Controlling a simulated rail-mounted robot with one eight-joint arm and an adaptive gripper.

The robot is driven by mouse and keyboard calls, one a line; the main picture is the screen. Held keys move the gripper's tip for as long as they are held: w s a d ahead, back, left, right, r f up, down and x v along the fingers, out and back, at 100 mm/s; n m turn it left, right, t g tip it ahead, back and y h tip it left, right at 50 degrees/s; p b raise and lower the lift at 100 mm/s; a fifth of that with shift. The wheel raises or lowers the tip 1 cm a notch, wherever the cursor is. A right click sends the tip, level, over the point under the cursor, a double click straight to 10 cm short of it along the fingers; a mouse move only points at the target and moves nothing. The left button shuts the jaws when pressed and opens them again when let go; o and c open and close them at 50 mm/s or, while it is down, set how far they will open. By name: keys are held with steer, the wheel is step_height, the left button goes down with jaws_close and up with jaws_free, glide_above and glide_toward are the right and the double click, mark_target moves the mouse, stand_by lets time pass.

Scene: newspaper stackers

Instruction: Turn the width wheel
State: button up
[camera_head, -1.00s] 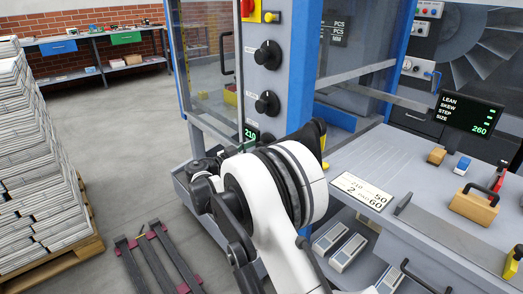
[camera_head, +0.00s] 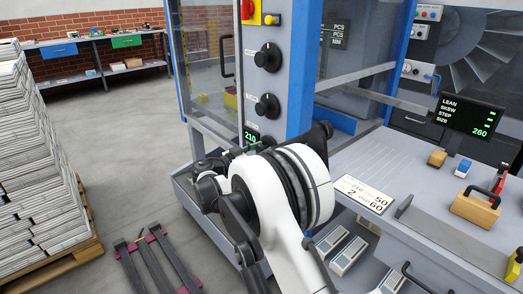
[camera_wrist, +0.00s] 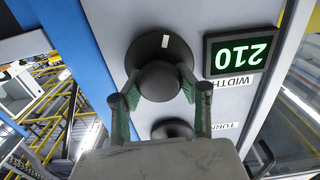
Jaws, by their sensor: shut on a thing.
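The width wheel (camera_wrist: 165,46) is a dark round disc with a short white mark and a round black knob (camera_wrist: 160,82) standing out from it. In the wrist view it sits beside the green display (camera_wrist: 238,54), which reads 210 and appears upside down above the WIDTH label. My gripper (camera_wrist: 160,92) has one finger on each side of the knob and is shut on it. In the head view my arm hides the wheel and the gripper; the 210 display (camera_head: 251,136) shows just above the arm.
Another black knob (camera_wrist: 172,128) sits close to the wheel, behind my gripper. Two black knobs (camera_head: 268,56) show on the panel in the head view. A table with a wooden block (camera_head: 475,207) is at right. Paper stacks (camera_head: 35,160) stand on a pallet at left.

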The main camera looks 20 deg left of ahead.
steer(key=shift+n, duration=0.3)
